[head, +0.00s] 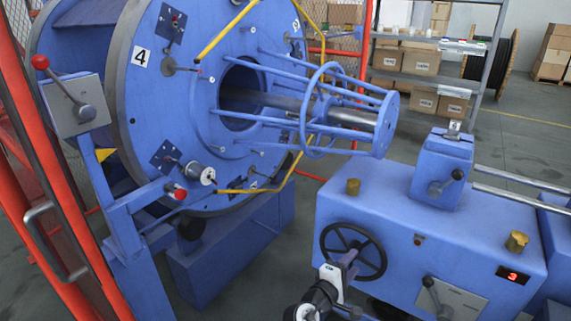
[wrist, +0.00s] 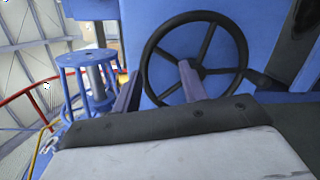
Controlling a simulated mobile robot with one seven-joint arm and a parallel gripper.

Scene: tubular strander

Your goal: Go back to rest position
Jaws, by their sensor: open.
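My gripper (head: 346,262) is in front of the blue control cabinet (head: 390,232), at the black handwheel (head: 382,264) on its front. In the wrist view, my gripper (wrist: 158,84) has its two fingers spread wide with nothing between them. The handwheel (wrist: 200,72) stands upright behind them; the right finger overlaps its lower hub area, and the left finger is beside its left rim. I cannot tell whether a finger touches the wheel. My arm comes up from the bottom edge of the head view.
The large blue strander drum (head: 165,95) with its cage (head: 385,125) stands at the left and centre. A red-framed guard (head: 60,190) is at far left. A lever (head: 432,292) and red display (head: 513,275) are on the cabinet front. Shelves with boxes (head: 420,62) stand behind.

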